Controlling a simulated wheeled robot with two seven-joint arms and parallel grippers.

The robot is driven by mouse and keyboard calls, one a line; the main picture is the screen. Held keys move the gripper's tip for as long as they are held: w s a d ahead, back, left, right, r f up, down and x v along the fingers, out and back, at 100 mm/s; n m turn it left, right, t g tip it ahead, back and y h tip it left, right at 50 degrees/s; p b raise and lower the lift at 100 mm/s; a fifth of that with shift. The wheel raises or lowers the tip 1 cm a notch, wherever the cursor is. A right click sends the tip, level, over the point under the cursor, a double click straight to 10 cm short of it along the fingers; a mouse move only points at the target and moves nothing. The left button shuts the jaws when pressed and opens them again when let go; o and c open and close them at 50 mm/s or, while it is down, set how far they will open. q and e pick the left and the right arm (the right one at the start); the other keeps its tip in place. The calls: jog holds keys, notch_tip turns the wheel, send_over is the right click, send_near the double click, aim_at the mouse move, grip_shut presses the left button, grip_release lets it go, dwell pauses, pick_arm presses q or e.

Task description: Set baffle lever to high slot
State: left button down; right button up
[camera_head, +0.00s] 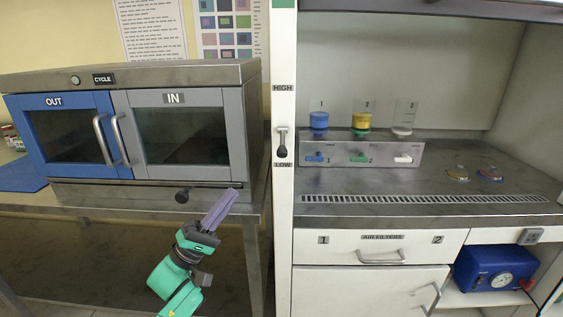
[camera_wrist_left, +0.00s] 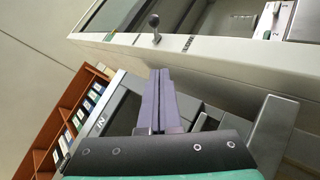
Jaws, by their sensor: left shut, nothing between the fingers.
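The baffle lever (camera_head: 282,151) is a small lever with a dark round knob on the white post between the two cabinets. It sits below the HIGH label (camera_head: 283,88) and just above the LOW label (camera_head: 283,165), its knob hanging toward LOW. In the left wrist view the lever (camera_wrist_left: 155,24) stands out from the white post, beyond my fingertips. My left gripper (camera_head: 228,196) has purple fingers, shut and empty. In the head view it is left of and below the lever, apart from it, in front of the steel cabinet's lower edge. My right gripper is out of view.
At right is a hood with a switch box (camera_head: 362,153). Open space lies before the white post.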

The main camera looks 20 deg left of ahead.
pick_arm(q)
jog(key=p, duration=0.2)
send_near(281, 140)
jog(key=w+a+r, duration=0.1)
jog(key=w+r, duration=0.1)
jog(key=w, duration=0.2)
jog(key=shift+d+r+p, duration=0.2)
jog(key=shift+d+r, duration=0.1)
jog(key=shift+d, duration=0.25)
jog(key=shift+d+r+p, duration=0.15)
jog(key=shift+d+r, duration=0.15)
jog(key=shift+d, duration=0.3)
jog(key=shift+d+r, duration=0.2)
jog(key=shift+d, duration=0.3)
